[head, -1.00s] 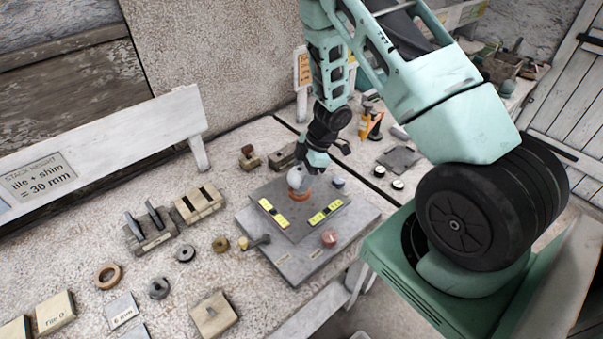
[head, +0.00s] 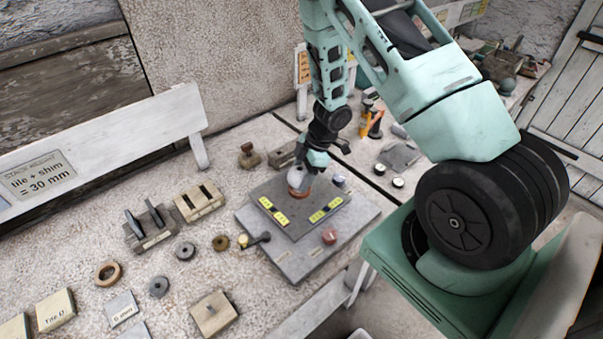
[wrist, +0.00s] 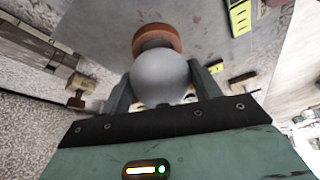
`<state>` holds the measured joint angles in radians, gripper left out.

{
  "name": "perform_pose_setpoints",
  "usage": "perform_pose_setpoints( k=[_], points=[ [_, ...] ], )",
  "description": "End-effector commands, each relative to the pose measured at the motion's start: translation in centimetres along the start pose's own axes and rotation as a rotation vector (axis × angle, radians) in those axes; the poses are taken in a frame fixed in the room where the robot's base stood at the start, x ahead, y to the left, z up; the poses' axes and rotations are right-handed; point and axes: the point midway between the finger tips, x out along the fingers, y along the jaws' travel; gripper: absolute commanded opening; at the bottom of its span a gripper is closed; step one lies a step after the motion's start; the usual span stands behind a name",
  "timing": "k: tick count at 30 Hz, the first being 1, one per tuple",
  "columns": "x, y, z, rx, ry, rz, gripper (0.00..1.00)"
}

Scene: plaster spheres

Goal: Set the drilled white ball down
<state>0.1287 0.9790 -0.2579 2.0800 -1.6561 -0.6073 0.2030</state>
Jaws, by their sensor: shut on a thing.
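The white ball (wrist: 160,78) is between the two fingers of my gripper (wrist: 161,88), which is shut on it. Its drilled hole does not show. A reddish-brown ring (wrist: 157,38) lies just beyond the ball in the wrist view. In the head view the ball (head: 295,177) is right above this ring (head: 299,193), on the dark plate; I cannot tell whether they touch. My gripper (head: 303,172) comes down from above and hides part of the ball.
The dark plate (head: 296,228) has yellow marked strips (head: 272,211) on both sides and rests on a larger grey slab (head: 345,232). A small red piece (head: 329,236) and a blue-grey one (head: 338,181) stand close by. Slotted blocks (head: 199,203) and loose rings lie left.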

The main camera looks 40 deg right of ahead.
Motion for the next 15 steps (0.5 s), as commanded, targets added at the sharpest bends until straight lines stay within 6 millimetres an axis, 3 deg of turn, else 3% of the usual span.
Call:
perform_pose_setpoints(
  k=[15],
  points=[
    [0.96,0.00,0.40,0.000,0.000,0.000,0.35]
  ],
)
